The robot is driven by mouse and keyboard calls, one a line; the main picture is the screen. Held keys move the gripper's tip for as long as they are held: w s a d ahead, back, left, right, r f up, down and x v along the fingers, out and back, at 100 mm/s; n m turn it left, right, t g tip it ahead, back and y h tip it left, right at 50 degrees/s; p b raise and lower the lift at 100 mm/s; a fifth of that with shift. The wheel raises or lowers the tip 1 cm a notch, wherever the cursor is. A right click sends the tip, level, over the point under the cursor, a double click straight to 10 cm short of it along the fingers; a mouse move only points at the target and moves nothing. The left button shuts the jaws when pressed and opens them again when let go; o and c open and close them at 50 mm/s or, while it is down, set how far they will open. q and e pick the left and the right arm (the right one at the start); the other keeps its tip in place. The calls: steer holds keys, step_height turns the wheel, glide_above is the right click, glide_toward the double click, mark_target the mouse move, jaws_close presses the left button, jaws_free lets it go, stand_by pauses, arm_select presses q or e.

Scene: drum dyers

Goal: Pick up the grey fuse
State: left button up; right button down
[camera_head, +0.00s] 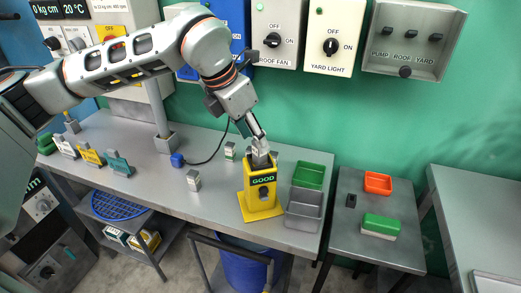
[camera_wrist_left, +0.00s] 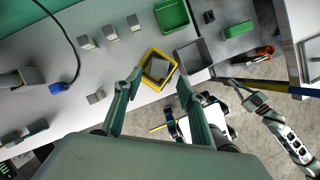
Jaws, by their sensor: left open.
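My left gripper (camera_head: 260,147) is open and points down just above the yellow tester (camera_head: 262,194), whose display reads GOOD. In the left wrist view its fingertips (camera_wrist_left: 159,82) lie on either side of the tester's top. A grey block (camera_wrist_left: 158,68) shows in the tester's top opening; I cannot tell for sure that it is the grey fuse. Small grey-white fuses stand on the bench, one at the front (camera_head: 194,181), one behind it (camera_head: 230,152) and another partly hidden behind the tester (camera_head: 273,156). My right gripper (camera_wrist_left: 237,85) shows small in the wrist view.
A green bin (camera_head: 308,175) and a grey bin (camera_head: 304,210) stand right of the tester. A blue plug (camera_head: 177,160) with a black cable lies to the left. Switch boxes hang behind.

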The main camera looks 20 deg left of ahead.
arm_select(q)
steer(key=x, duration=0.3)
steer(key=p+x, duration=0.1)
steer(key=x, duration=0.1)
steer(key=shift+w+f, duration=0.2)
steer(key=shift+w, duration=0.2)
jaws_close()
